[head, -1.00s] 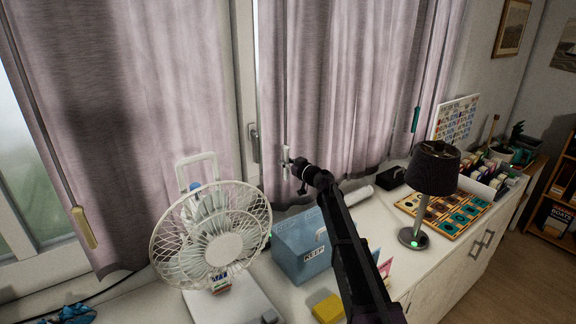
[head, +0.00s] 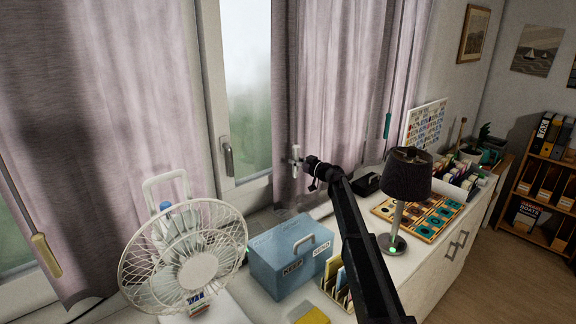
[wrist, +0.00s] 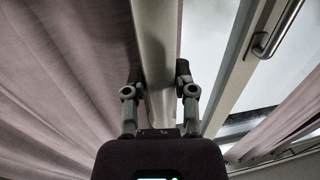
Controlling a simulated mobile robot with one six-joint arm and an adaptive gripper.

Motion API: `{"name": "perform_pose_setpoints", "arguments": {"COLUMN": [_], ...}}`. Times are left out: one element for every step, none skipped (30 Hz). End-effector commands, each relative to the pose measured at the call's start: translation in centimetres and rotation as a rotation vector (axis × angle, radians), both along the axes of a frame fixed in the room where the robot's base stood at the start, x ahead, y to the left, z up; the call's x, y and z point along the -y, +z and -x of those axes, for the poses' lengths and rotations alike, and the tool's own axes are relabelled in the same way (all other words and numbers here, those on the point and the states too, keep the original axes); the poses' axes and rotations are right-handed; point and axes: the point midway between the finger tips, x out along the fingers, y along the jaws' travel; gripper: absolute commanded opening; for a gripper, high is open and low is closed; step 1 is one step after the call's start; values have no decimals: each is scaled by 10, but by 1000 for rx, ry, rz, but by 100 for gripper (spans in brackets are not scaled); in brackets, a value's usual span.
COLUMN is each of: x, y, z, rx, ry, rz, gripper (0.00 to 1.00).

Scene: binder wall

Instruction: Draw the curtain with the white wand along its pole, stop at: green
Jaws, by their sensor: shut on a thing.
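My gripper (head: 298,163) is shut on the white wand (head: 295,155) at the left edge of the right-hand curtain (head: 325,80). In the wrist view the wand (wrist: 150,45) runs as a pale strip up between the two fingers of my gripper (wrist: 158,88). This curtain hangs in bunched folds, and bare window glass (head: 247,70) shows to its left. A wand with a green handle (head: 387,125) hangs near the curtain's right end. The pole is out of view, and I see no green mark on it.
A left-hand curtain (head: 100,90) hangs with a yellow-handled wand (head: 46,254). On the sill-high cabinet stand a fan (head: 185,260), a blue box (head: 290,258), a dark lamp (head: 407,175) and a coin-like tray (head: 432,213), all near my arm. A window handle (head: 228,157) sticks out.

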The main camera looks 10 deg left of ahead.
Motion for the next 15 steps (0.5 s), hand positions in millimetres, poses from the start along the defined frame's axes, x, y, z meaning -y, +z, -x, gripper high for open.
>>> {"name": "perform_pose_setpoints", "arguments": {"x": [1, 1, 1, 1, 0, 0, 0, 0, 0, -1, -1, -1, -1, -1, -1], "y": [0, 0, 0, 0, 0, 0, 0, 0, 0, 0, 0, 0, 0, 0, 0], "z": [-2, -2, -2, -2, -2, -2, -2, -2, -2, -2, -2, -1, -1, -1, -1], "rx": [0, 0, 0, 0, 0, 0, 0, 1, 1, 1, 1, 1, 1, 1, 1], "ry": [2, 2, 3, 3, 4, 4, 4, 4, 4, 5, 5, 5, 5, 5, 5], "rz": [1, 1, 1, 1, 1, 1, 1, 2, 2, 2, 2, 2, 2, 2, 2], "gripper": [0, 0, 0, 0, 0, 0, 0, 0, 0, 0, 0, 38, 47, 56, 68]}}
